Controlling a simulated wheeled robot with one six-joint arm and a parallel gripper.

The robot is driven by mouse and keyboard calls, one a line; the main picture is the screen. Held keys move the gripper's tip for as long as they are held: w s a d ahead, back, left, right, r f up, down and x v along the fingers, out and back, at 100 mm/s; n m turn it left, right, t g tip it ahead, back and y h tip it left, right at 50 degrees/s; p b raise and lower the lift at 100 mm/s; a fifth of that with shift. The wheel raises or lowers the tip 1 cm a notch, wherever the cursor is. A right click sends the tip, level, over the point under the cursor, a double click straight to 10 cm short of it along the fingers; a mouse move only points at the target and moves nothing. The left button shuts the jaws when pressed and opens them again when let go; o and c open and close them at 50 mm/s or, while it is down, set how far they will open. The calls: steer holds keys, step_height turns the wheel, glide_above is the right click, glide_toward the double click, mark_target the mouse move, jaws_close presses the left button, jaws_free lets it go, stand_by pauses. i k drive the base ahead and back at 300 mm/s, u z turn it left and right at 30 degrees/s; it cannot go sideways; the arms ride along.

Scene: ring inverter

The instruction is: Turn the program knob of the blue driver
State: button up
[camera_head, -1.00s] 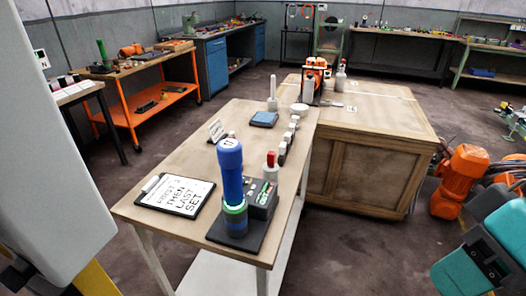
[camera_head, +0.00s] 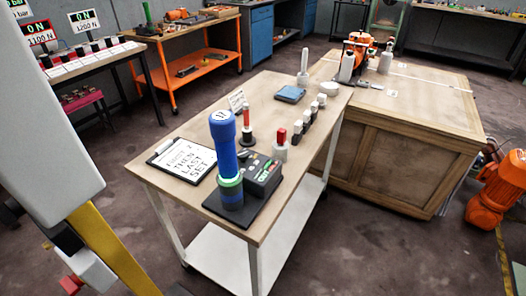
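The blue driver (camera_head: 222,145) stands upright on a black base plate near the front corner of the wooden-topped bench. Its top face has a pale marking. Lower down are a bright green ring (camera_head: 230,179) and a darker blue and grey collar (camera_head: 231,195). A dark box (camera_head: 261,175) with small coloured marks sits beside it on the same plate. I cannot tell which part is the program knob. A clipboard (camera_head: 183,160) with a sheet reading "FIRST THEN LAST SET" lies left of the driver. My gripper's fingers are not in view.
Behind the driver stand a red-topped tool (camera_head: 246,125), a red-capped white bottle (camera_head: 281,145), several small blocks and a blue pad (camera_head: 291,94). A wooden cabinet (camera_head: 400,160) adjoins the bench at right. Floor (camera_head: 370,255) is open at front right.

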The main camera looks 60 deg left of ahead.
mark_target(242, 156)
steer(key=k, duration=1)
steer(key=u, duration=1.45)
steer(key=i, duration=1)
